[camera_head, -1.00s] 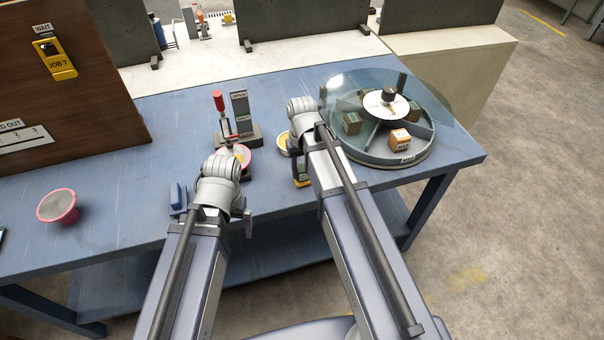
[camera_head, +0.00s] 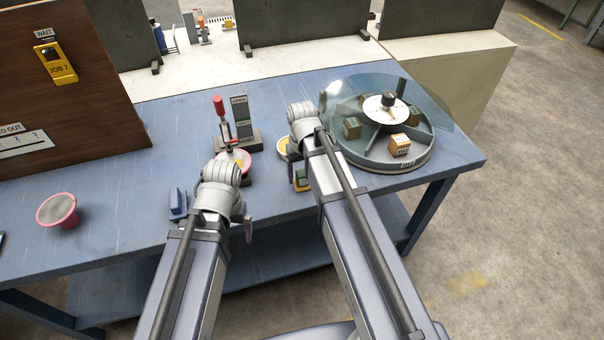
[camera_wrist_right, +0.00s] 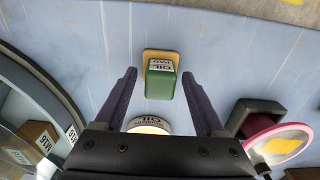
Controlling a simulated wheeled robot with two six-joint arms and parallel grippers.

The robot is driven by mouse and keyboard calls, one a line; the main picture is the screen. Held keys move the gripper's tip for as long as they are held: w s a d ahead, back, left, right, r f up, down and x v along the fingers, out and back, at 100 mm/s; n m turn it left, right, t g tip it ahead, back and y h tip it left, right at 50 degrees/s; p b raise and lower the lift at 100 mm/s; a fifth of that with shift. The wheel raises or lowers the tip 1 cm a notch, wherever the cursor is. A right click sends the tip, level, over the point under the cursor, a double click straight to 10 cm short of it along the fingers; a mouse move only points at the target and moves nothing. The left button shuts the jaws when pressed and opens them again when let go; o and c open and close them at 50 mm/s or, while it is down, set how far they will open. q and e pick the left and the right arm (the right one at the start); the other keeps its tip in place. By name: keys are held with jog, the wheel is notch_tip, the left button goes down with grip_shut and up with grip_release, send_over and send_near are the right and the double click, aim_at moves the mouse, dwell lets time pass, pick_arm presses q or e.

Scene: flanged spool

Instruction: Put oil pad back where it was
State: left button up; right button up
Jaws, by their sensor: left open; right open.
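The oil pad (camera_wrist_right: 161,76) is a green block on a yellow-tan base, labelled OIL PAD. It rests on the blue table, and in the head view (camera_head: 302,181) it shows beside my right arm, partly covered. My right gripper (camera_wrist_right: 159,75) is open, with one finger on each side of the pad and a gap to both. A round dish labelled OIL (camera_wrist_right: 150,126) sits close to the pad. My left gripper (camera_head: 248,228) is mostly hidden behind its wrist, near the table's front edge; it is open, and nothing shows in it.
A turntable (camera_head: 400,166) with boxes under a clear cover stands right.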

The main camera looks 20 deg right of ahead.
aim_at(302, 172)
notch_tip(302, 172, up, 12)
jog(key=p, duration=1.2)
jog(key=shift+r, duration=0.15)
